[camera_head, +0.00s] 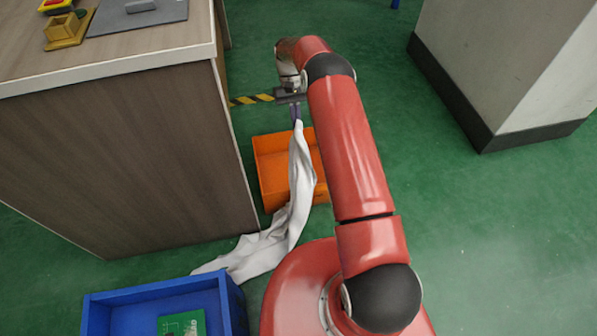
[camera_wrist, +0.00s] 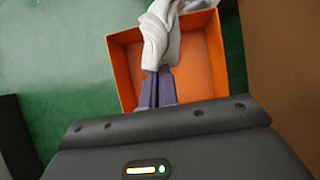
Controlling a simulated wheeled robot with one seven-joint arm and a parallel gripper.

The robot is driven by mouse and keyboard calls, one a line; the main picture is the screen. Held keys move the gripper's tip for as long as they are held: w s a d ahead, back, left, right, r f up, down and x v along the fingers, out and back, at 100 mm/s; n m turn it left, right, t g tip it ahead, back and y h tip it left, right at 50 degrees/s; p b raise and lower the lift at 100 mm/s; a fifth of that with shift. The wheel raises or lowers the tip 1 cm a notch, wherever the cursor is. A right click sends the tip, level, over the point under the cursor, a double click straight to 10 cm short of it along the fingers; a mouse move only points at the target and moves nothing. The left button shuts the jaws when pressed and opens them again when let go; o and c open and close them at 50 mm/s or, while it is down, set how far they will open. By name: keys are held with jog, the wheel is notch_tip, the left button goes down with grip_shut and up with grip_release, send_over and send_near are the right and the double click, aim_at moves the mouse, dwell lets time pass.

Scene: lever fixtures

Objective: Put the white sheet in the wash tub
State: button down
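The white sheet (camera_head: 298,185) hangs by one end from my gripper (camera_head: 297,118). It drapes down in front of the orange tub (camera_head: 264,178), and its lower part trails over the green floor to the rim of the blue tub (camera_head: 150,291). In the wrist view, the purple fingers of my gripper (camera_wrist: 157,74) are closed on the bunched sheet (camera_wrist: 160,35), above the orange tub (camera_wrist: 122,70). The inside of the orange tub that shows is empty. I cannot tell which tub is the wash tub.
A wood-sided counter (camera_head: 130,150) stands close on the left of the orange tub. A green board (camera_head: 182,324) lies in the blue tub. A grey pillar (camera_head: 500,70) stands at the right. Open floor (camera_head: 490,230) lies to the right of my arm.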

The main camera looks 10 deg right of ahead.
jog(key=c, duration=1)
grip_release()
jog(key=shift+o, duration=0.3)
jog(key=o, duration=0.7)
jog(key=shift+c, duration=0.2)
notch_tip(320, 180, up, 6)
jog(key=w+t, duration=0.1)
jog(key=t, duration=0.3)
jog(key=shift+w, duration=0.4)
jog(key=shift+r, duration=0.15)
